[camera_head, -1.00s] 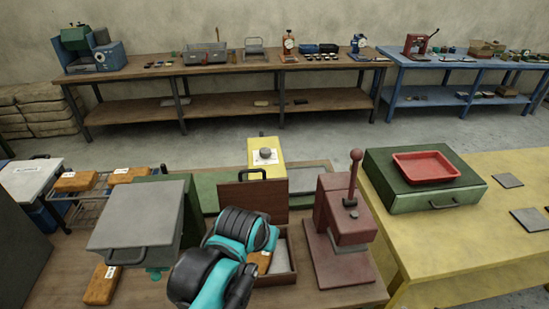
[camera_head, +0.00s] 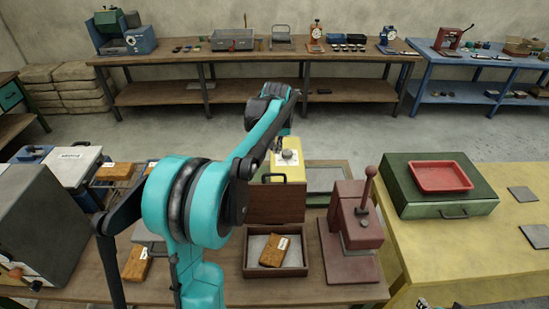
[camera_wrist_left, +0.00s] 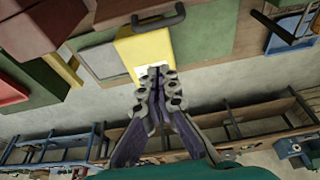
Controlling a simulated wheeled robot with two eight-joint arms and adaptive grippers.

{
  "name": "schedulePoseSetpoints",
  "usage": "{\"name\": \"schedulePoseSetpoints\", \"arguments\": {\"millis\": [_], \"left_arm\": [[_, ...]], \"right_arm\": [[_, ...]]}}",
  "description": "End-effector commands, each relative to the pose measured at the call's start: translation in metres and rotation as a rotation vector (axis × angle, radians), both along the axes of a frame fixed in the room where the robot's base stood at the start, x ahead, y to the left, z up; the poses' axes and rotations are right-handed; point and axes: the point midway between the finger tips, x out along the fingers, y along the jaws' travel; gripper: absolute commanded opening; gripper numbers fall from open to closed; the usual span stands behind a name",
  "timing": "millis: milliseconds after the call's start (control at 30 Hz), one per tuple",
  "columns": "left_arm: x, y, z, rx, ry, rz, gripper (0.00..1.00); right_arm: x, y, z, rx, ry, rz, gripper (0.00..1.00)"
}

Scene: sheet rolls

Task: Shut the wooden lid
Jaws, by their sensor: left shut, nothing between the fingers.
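The wooden lid (camera_head: 278,203) stands upright and open at the back of a shallow wooden box (camera_head: 247,268). A dark handle (camera_head: 274,177) sits on its top edge; the handle also shows in the left wrist view (camera_wrist_left: 158,20). An orange-brown labelled block (camera_head: 274,250) lies in the box. My left gripper (camera_head: 284,133) is raised above and behind the lid, above the yellow device (camera_head: 293,170). In the left wrist view my left gripper (camera_wrist_left: 157,76) is shut and empty, apart from the handle. My right gripper is not in view.
A maroon press (camera_head: 355,228) with an upright lever stands just right of the box. A green case (camera_head: 438,190) with a red tray (camera_head: 441,164) is on the yellow table at right. A grey box (camera_head: 38,220) stands at far left.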

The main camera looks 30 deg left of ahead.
Motion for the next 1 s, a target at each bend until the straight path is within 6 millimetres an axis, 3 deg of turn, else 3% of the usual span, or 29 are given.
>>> {"name": "schedulePoseSetpoints", "arguments": {"millis": [100, 267, 733, 1000], "left_arm": [[0.01, 0.013, -0.001, -0.004, 0.013, 0.024, 0.0], [0.015, 0.017, -0.013, -0.005, 0.017, 0.031, 0.0], [0.036, 0.03, -0.102, -0.005, 0.016, 0.03, 0.0], [0.006, 0.011, -0.097, -0.005, 0.016, 0.028, 0.0]], "right_arm": [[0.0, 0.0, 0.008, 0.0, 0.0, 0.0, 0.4], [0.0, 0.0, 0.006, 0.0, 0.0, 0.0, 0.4], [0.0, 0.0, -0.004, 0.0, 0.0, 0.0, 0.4], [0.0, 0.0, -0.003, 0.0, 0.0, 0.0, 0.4]]}}
